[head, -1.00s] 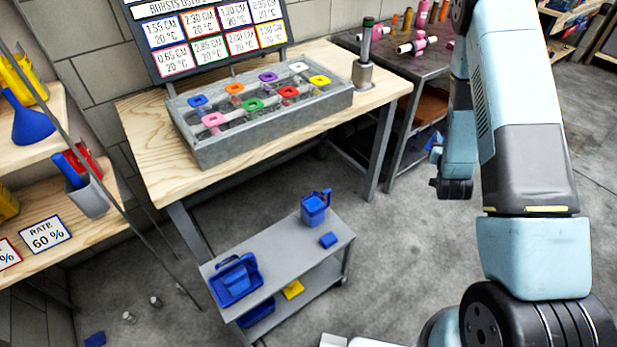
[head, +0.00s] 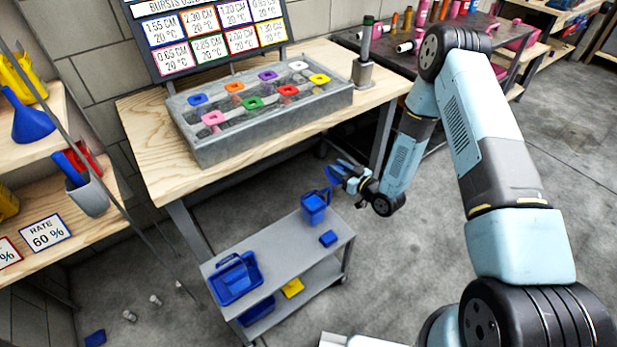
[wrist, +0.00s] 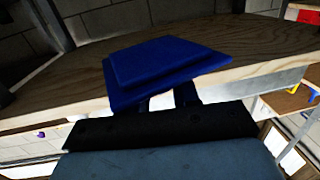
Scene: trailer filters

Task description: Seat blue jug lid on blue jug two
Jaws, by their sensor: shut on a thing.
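My gripper (head: 350,174) is shut on a blue lid (head: 333,176), in the air above and to the right of the cart. In the wrist view the lid (wrist: 160,68) is a flat, stepped, dark blue square held beyond the fingers and slightly tilted. A blue jug (head: 314,210) with a handle stands upright on the cart's top shelf, below and left of my gripper. The lid is apart from it. No label shows which jug is jug two.
The grey cart (head: 285,250) also bears a blue tray (head: 236,290) and a small blue block (head: 328,239). A yellow item (head: 292,287) lies on its lower shelf. The wooden bench (head: 160,150) with a grey box (head: 215,155) stands behind. Floor right of the cart is clear.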

